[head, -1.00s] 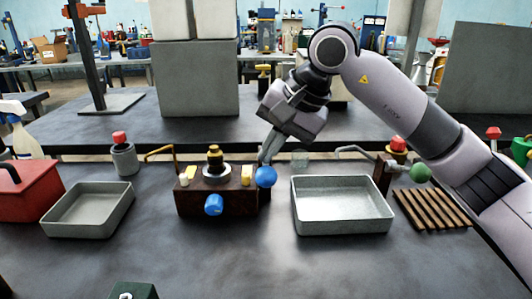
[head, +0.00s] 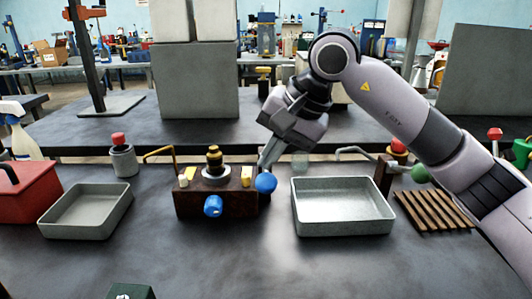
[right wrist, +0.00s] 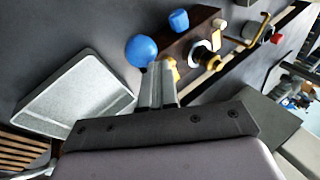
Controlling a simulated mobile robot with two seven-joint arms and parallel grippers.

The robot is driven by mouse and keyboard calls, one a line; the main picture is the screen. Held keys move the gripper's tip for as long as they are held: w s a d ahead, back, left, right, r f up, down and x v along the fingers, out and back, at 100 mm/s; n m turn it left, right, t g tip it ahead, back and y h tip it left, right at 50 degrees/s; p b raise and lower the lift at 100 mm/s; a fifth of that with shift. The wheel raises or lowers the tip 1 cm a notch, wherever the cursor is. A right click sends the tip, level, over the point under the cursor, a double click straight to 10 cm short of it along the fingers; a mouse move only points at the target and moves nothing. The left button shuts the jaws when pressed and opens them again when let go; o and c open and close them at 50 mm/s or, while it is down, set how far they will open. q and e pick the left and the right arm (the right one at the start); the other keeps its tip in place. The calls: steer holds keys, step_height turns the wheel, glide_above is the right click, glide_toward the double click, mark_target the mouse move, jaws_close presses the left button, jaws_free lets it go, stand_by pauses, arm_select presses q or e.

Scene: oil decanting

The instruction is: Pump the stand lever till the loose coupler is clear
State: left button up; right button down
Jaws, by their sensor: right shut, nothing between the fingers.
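The stand is a dark reddish-brown block (head: 232,204) on the bench. A black and brass fitting (head: 214,158), apparently the coupler, stands upright in a pale collar on its top. I cannot tell how firmly it sits. A blue ball knob (head: 265,183), seemingly the lever's end, is at the block's right side. It also shows in the right wrist view (right wrist: 141,50). My right gripper (head: 266,164) is shut and empty, its fingertips at the ball's upper edge. In the right wrist view the fingertips (right wrist: 157,72) overlap the ball's edge. My left gripper is out of view.
A metal tray (head: 342,230) lies right of the stand and another (head: 85,230) left. A blue cylinder (head: 213,206) juts from the block's front. A green ball (head: 420,174) and slatted wooden rack (head: 435,211) are further right. The front bench is mostly clear.

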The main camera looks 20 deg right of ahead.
steer(key=shift+s+a+f+b, duration=0.1)
steer(key=shift+s+f+b, duration=0.1)
steer(key=shift+f+b, duration=0.2)
steer(key=shift+s+a+f+b, duration=0.1)
steer(key=shift+s+f+b, duration=0.15)
steer(key=shift+f, duration=0.2)
stand_by(0.6)
stand_by(0.5)
steer(key=shift+w+d+r+p, duration=0.15)
steer(key=shift+w+r+p, duration=0.15)
steer(key=shift+r+p, duration=0.45)
steer(key=shift+w+d+r+p, duration=0.1)
steer(key=shift+w+r+p, duration=0.25)
steer(key=shift+r+p, duration=0.4)
steer(key=shift+w+d+r+p, duration=0.1)
steer(key=shift+w+r+p, duration=0.3)
steer(key=shift+r+p, duration=0.35)
steer(key=shift+w+d+r+p, duration=0.1)
steer(key=shift+w+r+p, duration=0.25)
steer(key=shift+r+p, duration=0.35)
steer(key=r+p, duration=0.1)
steer(key=w+r+p, duration=0.1)
steer(key=r+p, duration=0.1)
steer(key=w+r+p, duration=0.1)
steer(key=shift+d+r+p, duration=0.3)
steer(key=shift+r, duration=0.05)
